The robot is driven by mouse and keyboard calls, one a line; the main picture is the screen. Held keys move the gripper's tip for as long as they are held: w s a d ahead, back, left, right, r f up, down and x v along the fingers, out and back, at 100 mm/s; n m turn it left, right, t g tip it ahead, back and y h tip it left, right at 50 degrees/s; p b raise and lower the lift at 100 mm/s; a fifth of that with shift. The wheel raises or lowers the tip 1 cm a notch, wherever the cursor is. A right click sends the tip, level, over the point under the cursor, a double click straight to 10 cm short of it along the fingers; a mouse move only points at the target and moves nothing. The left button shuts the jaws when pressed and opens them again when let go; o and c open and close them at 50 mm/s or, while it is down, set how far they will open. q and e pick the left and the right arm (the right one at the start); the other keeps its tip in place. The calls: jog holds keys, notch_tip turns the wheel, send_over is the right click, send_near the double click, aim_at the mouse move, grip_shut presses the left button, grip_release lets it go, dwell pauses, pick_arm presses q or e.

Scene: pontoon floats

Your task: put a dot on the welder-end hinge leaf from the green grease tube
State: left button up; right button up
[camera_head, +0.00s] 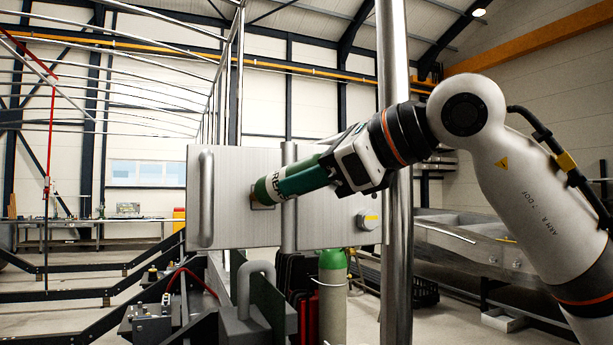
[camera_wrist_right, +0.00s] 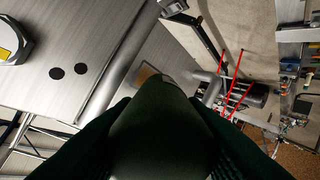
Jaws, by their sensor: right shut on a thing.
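The green grease tube (camera_head: 303,180) is held in my right gripper (camera_head: 335,172), its far end pointing left. It fills the lower middle of the right wrist view (camera_wrist_right: 160,140). A grey metal panel has an upright hinge barrel (camera_head: 288,157) between a left leaf (camera_head: 222,180) and a right leaf (camera_head: 335,232). The tube's end is in front of the left leaf, just past the barrel; I cannot tell whether it touches. A tan patch (camera_wrist_right: 146,76) shows beyond the tube. Which leaf is welder-end is not marked. My left gripper is not in view.
Two dark round spots (camera_wrist_right: 68,71) are on the right leaf, near a yellow-marked knob (camera_head: 368,219). A bar handle (camera_head: 206,197) stands on the left leaf. A steel post (camera_head: 394,270) rises beside my right arm. A green-topped cylinder (camera_head: 332,285) stands below.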

jog(key=shift+s+d+b, duration=0.3)
jog(key=shift+s+b, duration=0.05)
jog(key=shift+s, duration=0.55)
jog(key=shift+s+d+b, duration=0.25)
jog(key=shift+s+b, duration=0.15)
jog(key=shift+s, duration=0.45)
jog(key=shift+s+d+b, duration=0.3)
jog(key=shift+s+b, duration=0.05)
jog(key=shift+s, duration=0.55)
jog(key=s, duration=0.1)
jog(key=s+d+b, duration=0.1)
jog(key=s, duration=0.1)
jog(key=shift+w+a, duration=0.1)
jog(key=shift+w, duration=0.15)
jog(key=shift+w+a+p, duration=0.35)
jog(key=shift+w+p, duration=0.15)
jog(key=shift+w, duration=0.6)
jog(key=shift+w+a+p, duration=0.4)
jog(key=shift+w+p, duration=0.05)
jog(key=shift+w, duration=0.7)
jog(key=shift+w+a+p, duration=0.35)
jog(key=shift+w+p, duration=0.15)
jog(key=shift+w, duration=0.6)
